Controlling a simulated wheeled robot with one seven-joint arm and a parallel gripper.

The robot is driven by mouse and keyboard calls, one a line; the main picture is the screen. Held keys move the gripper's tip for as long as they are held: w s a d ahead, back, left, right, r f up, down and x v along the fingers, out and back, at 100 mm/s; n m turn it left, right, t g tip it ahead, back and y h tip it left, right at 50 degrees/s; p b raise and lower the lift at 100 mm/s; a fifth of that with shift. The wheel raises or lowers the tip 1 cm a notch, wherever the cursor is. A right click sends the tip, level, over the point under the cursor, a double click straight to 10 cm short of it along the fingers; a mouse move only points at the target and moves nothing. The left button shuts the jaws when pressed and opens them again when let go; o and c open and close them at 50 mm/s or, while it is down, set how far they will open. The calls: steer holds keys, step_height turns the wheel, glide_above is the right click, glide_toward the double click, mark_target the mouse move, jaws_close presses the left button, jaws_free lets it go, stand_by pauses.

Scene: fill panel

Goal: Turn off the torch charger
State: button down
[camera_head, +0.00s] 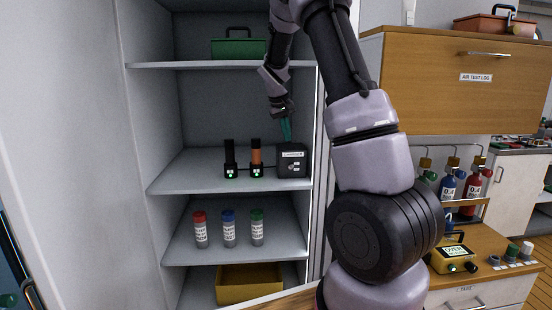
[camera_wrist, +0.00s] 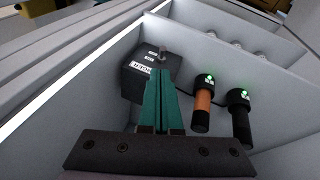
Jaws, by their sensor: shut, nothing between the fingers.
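The torch charger (camera_head: 293,168) is a black box with a white label on the middle cupboard shelf, at the right wall; it also shows in the wrist view (camera_wrist: 135,88). A small metal toggle (camera_wrist: 162,52) stands on its top, just beyond my fingertips in the wrist view. My gripper (camera_head: 287,137) points down over the box, its teal fingers shut and empty; they also show in the wrist view (camera_wrist: 163,75). I cannot tell whether they touch the toggle. A black torch (camera_head: 230,160) and an orange-and-black torch (camera_head: 256,158) stand left of the box, with green lights.
Three capped tubes (camera_head: 229,230) stand on the shelf below, above a yellow bin (camera_head: 248,284). A green case (camera_head: 238,48) sits on the upper shelf. The cupboard's right wall (camera_head: 317,200) is close beside the charger. A wooden cabinet (camera_head: 440,85) stands to the right.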

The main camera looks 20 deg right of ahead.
mark_target(291, 167)
steer(key=shift+w+a+f+n, duration=0.15)
steer(key=shift+w+f, duration=0.3)
steer(key=shift+w, duration=0.15)
steer(key=shift+w+a+f+n, duration=0.15)
steer(key=shift+w+f, duration=0.25)
steer(key=shift+w, duration=0.2)
steer(key=x, duration=1)
steer(key=shift+d, duration=0.15)
steer(key=shift+h, duration=0.3)
steer(key=shift+s+f+t, duration=0.1)
steer(key=shift+s+t, duration=0.1)
steer(key=shift+t, duration=0.1)
